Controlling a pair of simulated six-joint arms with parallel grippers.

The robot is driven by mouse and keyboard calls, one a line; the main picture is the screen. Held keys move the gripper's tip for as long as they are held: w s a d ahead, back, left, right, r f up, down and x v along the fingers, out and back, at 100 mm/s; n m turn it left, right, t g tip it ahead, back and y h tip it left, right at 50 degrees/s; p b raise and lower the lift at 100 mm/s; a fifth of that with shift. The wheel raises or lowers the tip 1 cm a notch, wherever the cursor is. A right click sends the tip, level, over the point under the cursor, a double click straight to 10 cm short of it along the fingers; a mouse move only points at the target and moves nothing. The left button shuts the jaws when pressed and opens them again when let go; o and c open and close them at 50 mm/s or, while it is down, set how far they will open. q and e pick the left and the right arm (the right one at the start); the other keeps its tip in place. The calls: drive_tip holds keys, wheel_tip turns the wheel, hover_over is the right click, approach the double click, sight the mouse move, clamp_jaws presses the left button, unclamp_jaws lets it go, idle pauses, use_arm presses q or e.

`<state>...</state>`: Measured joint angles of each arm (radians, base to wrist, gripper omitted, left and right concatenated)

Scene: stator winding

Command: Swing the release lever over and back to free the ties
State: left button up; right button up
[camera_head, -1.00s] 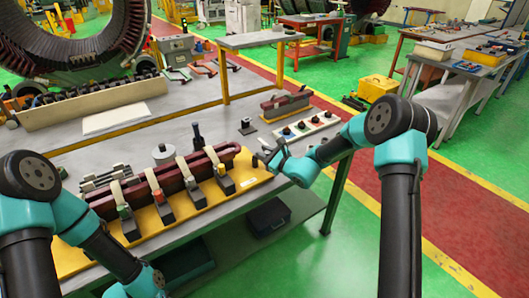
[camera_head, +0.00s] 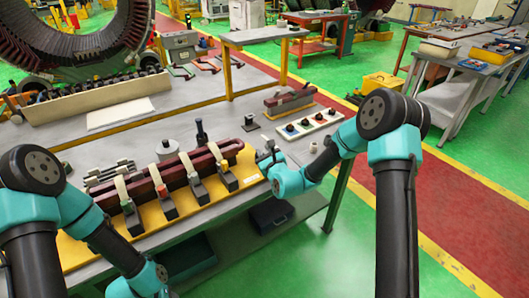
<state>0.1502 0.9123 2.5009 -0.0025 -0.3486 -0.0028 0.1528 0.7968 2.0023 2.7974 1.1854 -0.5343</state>
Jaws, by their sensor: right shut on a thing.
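A dark red coil bar (camera_head: 205,158) lies along a yellow fixture (camera_head: 242,165) on the bench. Several pale ties (camera_head: 190,166) loop over it, each at a dark clamp block (camera_head: 197,190). My right gripper (camera_head: 268,157) is at the fixture's right end, low over the bench. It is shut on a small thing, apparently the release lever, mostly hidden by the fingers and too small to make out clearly. My left arm (camera_head: 110,243) reaches down in front of the fixture's left part; its gripper does not show.
A strip with several coloured knobs (camera_head: 308,126) lies right of the fixture. A brown block on a yellow base (camera_head: 290,103) sits behind it. A grey cylinder (camera_head: 167,149) and a dark upright handle (camera_head: 201,133) stand behind the coil bar. The bench middle is fairly clear.

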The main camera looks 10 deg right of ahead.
drive_tip(key=o, duration=0.9)
drive_tip(key=s+d, duration=0.3)
drive_tip(key=s, duration=1.4)
